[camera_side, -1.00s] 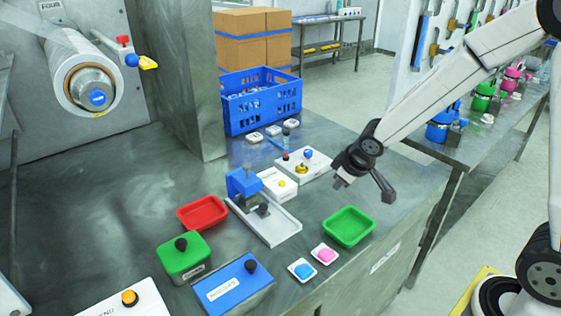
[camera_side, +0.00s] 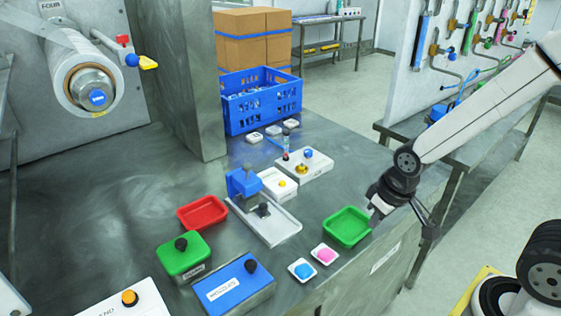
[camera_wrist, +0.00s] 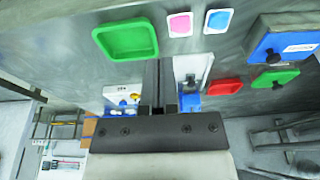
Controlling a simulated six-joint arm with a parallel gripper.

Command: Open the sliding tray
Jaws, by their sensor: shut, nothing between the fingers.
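The pale sliding tray (camera_side: 277,228) lies on the metal bench, under and in front of a small blue press-like device (camera_side: 243,182). A dark knob (camera_side: 262,210) shows near the device's foot. I cannot tell how far the tray is drawn out. My gripper (camera_side: 376,217) is shut and empty, low at the right rim of the green dish (camera_side: 345,228), to the right of the tray; I cannot tell if it touches the dish. In the wrist view my shut fingers (camera_wrist: 159,66) partly hide the tray and device, whose pale surface (camera_wrist: 196,68) shows just right of them.
A red dish (camera_side: 203,212), a green lidded box (camera_side: 182,257) and a blue lidded box (camera_side: 233,287) stand left and in front. Small dishes with blue (camera_side: 302,270) and pink (camera_side: 324,254) contents lie near the front edge. A white button panel (camera_side: 303,166) stands behind.

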